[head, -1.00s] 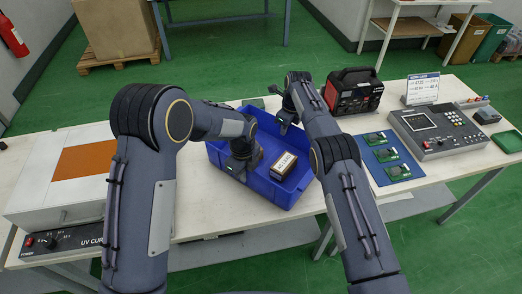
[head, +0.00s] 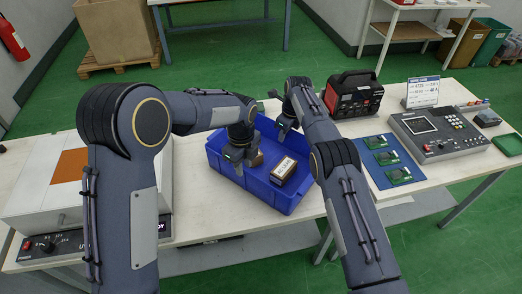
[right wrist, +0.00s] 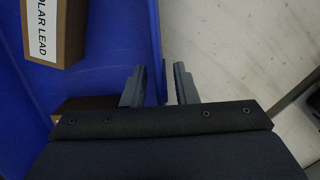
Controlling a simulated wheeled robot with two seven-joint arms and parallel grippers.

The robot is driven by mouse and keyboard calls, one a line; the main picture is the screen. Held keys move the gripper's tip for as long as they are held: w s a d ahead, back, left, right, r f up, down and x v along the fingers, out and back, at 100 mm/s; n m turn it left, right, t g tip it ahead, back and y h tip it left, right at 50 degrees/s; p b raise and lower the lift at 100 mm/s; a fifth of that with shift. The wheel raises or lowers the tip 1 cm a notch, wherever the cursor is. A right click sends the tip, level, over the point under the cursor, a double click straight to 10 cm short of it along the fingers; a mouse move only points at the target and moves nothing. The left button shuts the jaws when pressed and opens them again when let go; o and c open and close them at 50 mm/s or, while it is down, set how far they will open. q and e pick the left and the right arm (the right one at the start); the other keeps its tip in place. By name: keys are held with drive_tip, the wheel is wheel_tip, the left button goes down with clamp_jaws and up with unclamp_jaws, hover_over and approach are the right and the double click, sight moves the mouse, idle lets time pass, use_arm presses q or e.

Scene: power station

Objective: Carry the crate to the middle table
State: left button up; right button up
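The blue crate (head: 290,203) stands on the white table before me. It holds a box with a white label (head: 284,168) and a brown item (head: 257,160) partly hidden behind my left gripper. My left gripper (head: 233,163) points down over the left part of the crate; its fingertips are too small and dark to read. My right gripper (head: 283,133) is at the crate's far right side. In the right wrist view its two fingers (right wrist: 160,87) are apart, with the crate's blue wall (right wrist: 155,35) reaching between them. The labelled box (right wrist: 52,35) also shows there.
On the table are a UV unit (head: 30,190) at left, a red and black case (head: 353,93), a blue mat with green boards (head: 385,178) and a control panel (head: 440,135) at right. Another table (head: 225,22) stands at the back, across green floor.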

use_arm(q)
wheel_tip(320, 180, up, 4)
drive_tip(key=shift+r, duration=0.5)
use_arm(e)
drive_tip(key=shift+r, duration=0.3)
drive_tip(key=r, duration=0.3)
drive_tip(key=d+r, duration=0.1)
drive_tip(key=r, duration=0.3)
drive_tip(key=s+r, duration=0.1)
drive_tip(key=r, duration=0.3)
drive_tip(key=shift+d+r, duration=0.15)
drive_tip(key=shift+d, duration=0.1)
